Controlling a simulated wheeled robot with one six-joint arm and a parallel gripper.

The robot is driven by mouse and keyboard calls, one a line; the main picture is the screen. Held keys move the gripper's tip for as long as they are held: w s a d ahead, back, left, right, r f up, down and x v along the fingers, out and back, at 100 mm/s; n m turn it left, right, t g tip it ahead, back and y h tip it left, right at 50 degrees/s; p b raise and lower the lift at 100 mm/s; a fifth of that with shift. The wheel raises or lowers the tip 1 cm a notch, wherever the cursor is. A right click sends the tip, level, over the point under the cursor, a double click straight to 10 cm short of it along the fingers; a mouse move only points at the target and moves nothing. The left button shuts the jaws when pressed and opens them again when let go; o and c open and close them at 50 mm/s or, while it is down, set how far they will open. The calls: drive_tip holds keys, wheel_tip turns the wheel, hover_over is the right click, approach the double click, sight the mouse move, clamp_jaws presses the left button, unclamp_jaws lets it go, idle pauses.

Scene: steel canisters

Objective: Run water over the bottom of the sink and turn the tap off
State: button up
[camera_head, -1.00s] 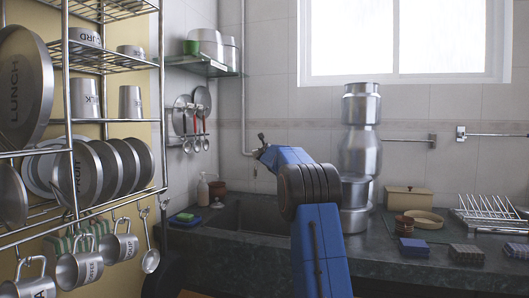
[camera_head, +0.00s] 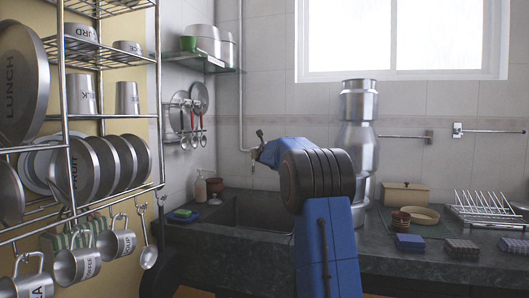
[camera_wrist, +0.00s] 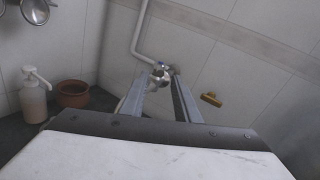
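The tap (camera_head: 258,137) is on the back wall at the end of a white pipe, above the dark stone sink (camera_head: 235,212). In the wrist view, the metal tap (camera_wrist: 160,72) shows straight ahead, at the tips of my gripper (camera_wrist: 162,82). The two fingers are apart, one on each side of the tap. I cannot tell whether they touch it. I see no running water, but the spout and most of the sink bottom are hidden.
A soap bottle (camera_wrist: 33,97) and a brown pot (camera_wrist: 73,93) stand left of the tap. Stacked steel canisters (camera_head: 357,140) stand on the counter right of my arm. A dish rack (camera_head: 75,150) fills the left side. A green sponge (camera_head: 183,214) lies on the counter.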

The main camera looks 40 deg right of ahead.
drive_tip(key=v, duration=1.1)
drive_tip(key=shift+c, duration=0.6)
